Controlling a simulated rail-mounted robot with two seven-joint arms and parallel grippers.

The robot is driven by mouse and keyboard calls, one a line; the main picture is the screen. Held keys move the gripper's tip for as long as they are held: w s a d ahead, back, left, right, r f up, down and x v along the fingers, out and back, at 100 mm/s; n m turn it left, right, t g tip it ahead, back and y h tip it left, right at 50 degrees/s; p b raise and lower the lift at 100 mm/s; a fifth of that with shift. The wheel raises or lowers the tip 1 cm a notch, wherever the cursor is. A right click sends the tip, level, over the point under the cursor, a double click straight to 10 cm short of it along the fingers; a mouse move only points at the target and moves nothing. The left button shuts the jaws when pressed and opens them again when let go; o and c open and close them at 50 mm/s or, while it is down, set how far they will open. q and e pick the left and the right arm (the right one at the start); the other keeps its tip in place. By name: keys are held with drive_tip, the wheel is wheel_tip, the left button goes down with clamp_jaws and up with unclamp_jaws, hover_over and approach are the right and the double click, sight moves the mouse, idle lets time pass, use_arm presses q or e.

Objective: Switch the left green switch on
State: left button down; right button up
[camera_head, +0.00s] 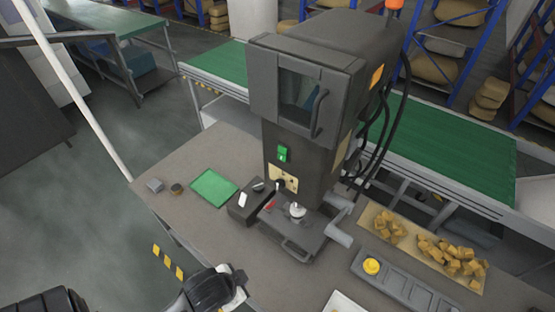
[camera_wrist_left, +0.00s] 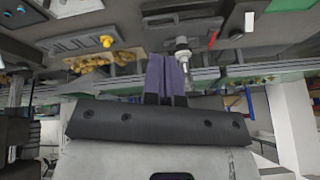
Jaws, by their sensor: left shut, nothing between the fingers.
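A small green switch block (camera_head: 283,153) sits on the dark front column of the machine (camera_head: 310,80), above a beige panel (camera_head: 284,179) with dark controls. It is too small to tell separate switches or whether one is on. The switch block is not discernible in the left wrist view. My left arm reaches in at the bottom of the head view, its dark wrist low and in front of the table, well short of the switch. In the left wrist view my left gripper (camera_wrist_left: 167,72) has its purple-grey fingers together and empty. My right gripper is in neither view.
A black box (camera_head: 246,204) and a plate with a metal fixture (camera_head: 298,211) stand below the switch. A green mat (camera_head: 213,187) lies left of them. A yellow button (camera_head: 372,266) and wooden pieces (camera_head: 455,255) are at right. Black cables hang on the machine's right side.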

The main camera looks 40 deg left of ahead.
use_arm(q)
drive_tip(key=w+a+r+n+t+y, duration=0.3)
drive_tip(key=w+a+r+t, duration=0.1)
drive_tip(key=w+a+r, duration=0.55)
wheel_tip(320, 180, up, 10)
drive_tip(key=w+n+t+h, duration=0.1)
drive_tip(key=n+t, duration=0.6)
drive_tip(key=n, duration=1.1)
drive_tip(key=shift+w+a+f+n, duration=0.15)
drive_tip(key=shift+w+a+n, duration=0.15)
drive_tip(key=shift+w, duration=0.35)
